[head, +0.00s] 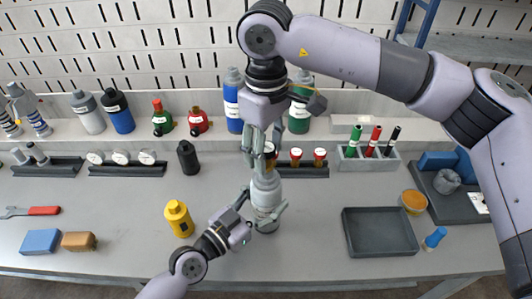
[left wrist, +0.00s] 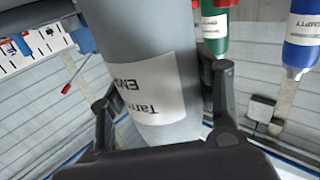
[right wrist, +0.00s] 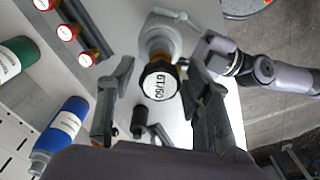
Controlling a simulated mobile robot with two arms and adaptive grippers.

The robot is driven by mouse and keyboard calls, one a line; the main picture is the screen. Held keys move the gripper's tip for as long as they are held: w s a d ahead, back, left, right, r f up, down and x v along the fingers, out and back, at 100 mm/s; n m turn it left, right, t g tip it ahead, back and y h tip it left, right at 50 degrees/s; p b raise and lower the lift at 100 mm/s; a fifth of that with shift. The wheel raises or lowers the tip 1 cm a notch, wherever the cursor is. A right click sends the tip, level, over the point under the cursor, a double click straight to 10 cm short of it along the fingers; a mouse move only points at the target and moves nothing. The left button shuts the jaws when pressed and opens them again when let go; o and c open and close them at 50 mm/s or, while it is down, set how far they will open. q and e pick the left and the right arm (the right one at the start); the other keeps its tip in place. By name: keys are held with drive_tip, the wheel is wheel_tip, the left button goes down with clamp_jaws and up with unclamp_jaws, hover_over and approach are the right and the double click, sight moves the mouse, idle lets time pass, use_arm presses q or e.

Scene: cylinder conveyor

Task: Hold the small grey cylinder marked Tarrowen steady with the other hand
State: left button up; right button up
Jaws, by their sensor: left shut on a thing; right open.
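The small grey cylinder (head: 266,188) stands upright near the middle of the bench. Its white label shows part of "Tarrowen" and "EMPTY" in the left wrist view (left wrist: 150,85). My left gripper (head: 264,216) is shut around its lower body, one finger on each side. My right gripper (head: 264,145) is open just above the cylinder's top, pointing down. In the right wrist view a dark round cap (right wrist: 160,88) marked "GT/50", with a brass-coloured part under it, lies between the open fingers, in line with the cylinder. I cannot tell whether a finger touches it.
A yellow cylinder (head: 179,220) and a black one (head: 188,157) stand to the left. Red-topped gauges (head: 320,155) sit in a rack behind. A dark empty tray (head: 380,237) lies right; a pen-like row (head: 372,142) stands behind it.

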drive_tip(key=m, duration=0.4)
drive_tip(key=shift+m, duration=1)
drive_tip(key=m, duration=0.2)
drive_tip(key=shift+m, duration=0.3)
drive_tip(key=m, duration=0.3)
drive_tip(key=shift+m, duration=0.5)
drive_tip(key=m, duration=0.5)
